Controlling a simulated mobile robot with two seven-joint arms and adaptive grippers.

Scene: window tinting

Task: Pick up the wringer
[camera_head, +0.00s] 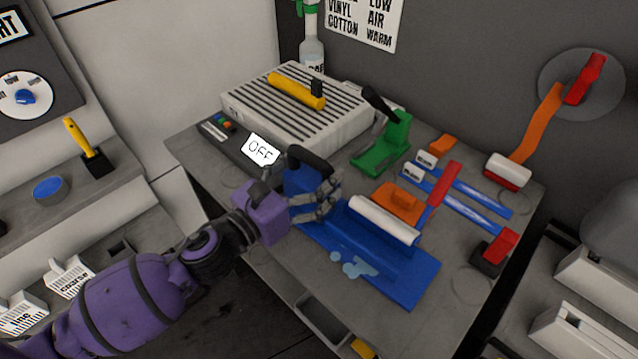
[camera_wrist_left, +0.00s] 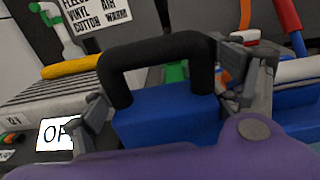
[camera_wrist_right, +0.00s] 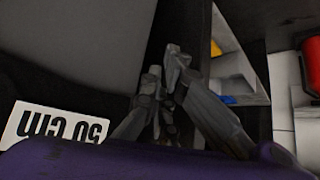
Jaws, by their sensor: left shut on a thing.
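A blue block with a black arched handle, apparently the wringer (camera_head: 297,180), is at the far left end of a flat blue tray or mat (camera_head: 400,287). It fills the middle of the left wrist view (camera_wrist_left: 165,115), handle up. My left gripper (camera_head: 305,190) is shut on it, one finger on each side of the blue body. I cannot tell whether its underside, hidden behind the gripper, touches the surface. My right gripper (camera_wrist_right: 166,70) is outside the head view. Its fingertips are close together with nothing between them.
A white roller (camera_head: 383,220) with a red handle lies by the orange block (camera_head: 400,203). A green tool (camera_head: 384,147) stands behind. A slatted grey box (camera_head: 345,125) with a yellow cylinder (camera_head: 297,90) is at the back left. Blue strips (camera_head: 470,193) lie right.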

